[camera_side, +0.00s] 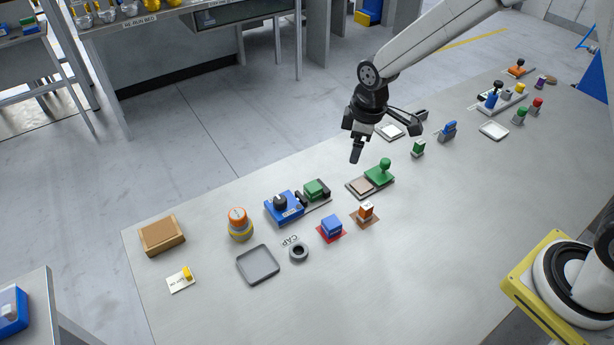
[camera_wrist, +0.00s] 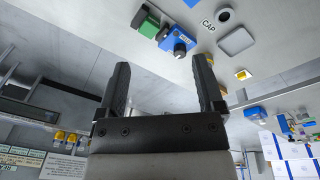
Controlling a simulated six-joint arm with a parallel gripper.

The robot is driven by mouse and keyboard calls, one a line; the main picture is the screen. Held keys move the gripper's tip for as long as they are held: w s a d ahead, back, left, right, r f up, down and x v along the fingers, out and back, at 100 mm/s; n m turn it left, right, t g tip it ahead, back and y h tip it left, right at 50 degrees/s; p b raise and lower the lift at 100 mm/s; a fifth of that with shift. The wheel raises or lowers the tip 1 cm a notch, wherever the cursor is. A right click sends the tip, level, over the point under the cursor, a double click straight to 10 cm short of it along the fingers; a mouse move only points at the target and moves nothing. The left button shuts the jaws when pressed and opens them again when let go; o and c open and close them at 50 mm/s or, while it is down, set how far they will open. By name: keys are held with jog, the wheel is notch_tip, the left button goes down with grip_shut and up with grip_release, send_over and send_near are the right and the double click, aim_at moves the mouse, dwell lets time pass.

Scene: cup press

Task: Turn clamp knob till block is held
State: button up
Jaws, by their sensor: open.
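I cannot tell whether the jaws touch the block. The wrist view shows the blue clamp (camera_wrist: 171,39), its knob (camera_wrist: 180,51) and the green block (camera_wrist: 146,23) near the top, beyond my fingertips. My gripper (camera_side: 385,142) is open and empty, raised above the table to the right of and behind the clamp. Its two fingers also show in the wrist view (camera_wrist: 162,66), wide apart.
A green-knobbed press (camera_side: 379,175) stands between clamp and gripper. A blue block (camera_side: 331,227), an orange block (camera_side: 366,211), a grey ring (camera_side: 298,251), a grey tray (camera_side: 258,280) and an orange-topped cylinder (camera_side: 239,224) lie around the clamp.

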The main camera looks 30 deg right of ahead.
jog(key=w+a+f+n, duration=0.6)
jog(key=w+a, duration=0.1)
jog(key=w, duration=0.1)
jog(key=n+g, duration=0.2)
jog(key=n, duration=0.4)
send_over(280, 199)
notch_tip(280, 199, down, 7)
jog(key=shift+f, duration=0.1)
jog(key=shift+f, duration=3.75)
grip_shut()
